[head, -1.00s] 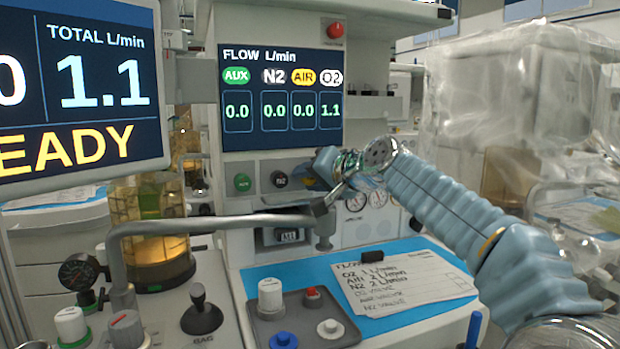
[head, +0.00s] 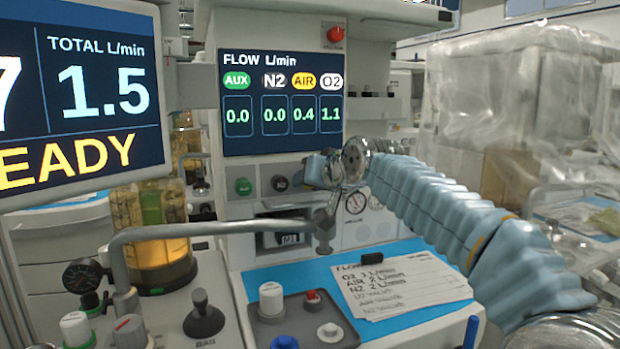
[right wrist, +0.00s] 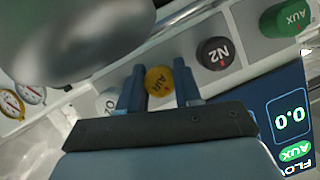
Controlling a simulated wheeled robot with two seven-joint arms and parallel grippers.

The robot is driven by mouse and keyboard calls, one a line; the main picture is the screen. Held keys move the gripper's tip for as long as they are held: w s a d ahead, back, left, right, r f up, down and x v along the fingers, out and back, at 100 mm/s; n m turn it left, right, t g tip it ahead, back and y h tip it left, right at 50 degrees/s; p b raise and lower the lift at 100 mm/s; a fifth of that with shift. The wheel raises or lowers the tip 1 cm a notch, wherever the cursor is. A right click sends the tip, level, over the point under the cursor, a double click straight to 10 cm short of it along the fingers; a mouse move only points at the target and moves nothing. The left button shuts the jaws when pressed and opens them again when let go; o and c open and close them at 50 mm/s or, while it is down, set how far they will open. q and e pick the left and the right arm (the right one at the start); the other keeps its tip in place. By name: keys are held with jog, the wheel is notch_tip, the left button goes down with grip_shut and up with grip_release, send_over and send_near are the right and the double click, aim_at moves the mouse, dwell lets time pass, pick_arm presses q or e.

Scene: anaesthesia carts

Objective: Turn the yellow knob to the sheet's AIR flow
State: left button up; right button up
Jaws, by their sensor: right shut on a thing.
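The yellow AIR knob (right wrist: 158,81) sits between the two fingers of my right gripper (right wrist: 159,88) in the right wrist view, and the gripper is shut on it. In the head view my right gripper (head: 322,170) is at the knob row and hides the yellow knob. The flow screen (head: 280,100) reads AUX 0.0, N2 0.0, AIR 0.4, O2 1.1. The paper sheet (head: 402,284) lies on the blue mat; its handwriting seems to read AIR 2 L/min, N2 2 L/min and an O2 line I cannot read surely. My left gripper is not in view.
The black N2 knob (right wrist: 215,53) is right beside the yellow one, with the green AUX knob (right wrist: 287,18) beyond it. A white O2 knob (right wrist: 110,100) is partly hidden by a finger. A grey bent pipe (head: 210,230) crosses in front of the panel.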

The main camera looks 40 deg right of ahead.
jog(key=shift+n+g+h, duration=0.3)
jog(key=shift+n+h, duration=0.4)
jog(key=shift+n, duration=0.3)
jog(key=shift+n+h+b, duration=0.5)
jog(key=shift+n+h, duration=0.1)
jog(key=shift+n, duration=0.3)
jog(key=shift+a+f+n+g+h+b, duration=0.1)
jog(key=shift+n+g+h+b, duration=0.2)
jog(key=shift+n+h+b, duration=1.3)
jog(key=shift+n, duration=0.8)
jog(key=o, duration=1)
jog(key=shift+o, duration=0.2)
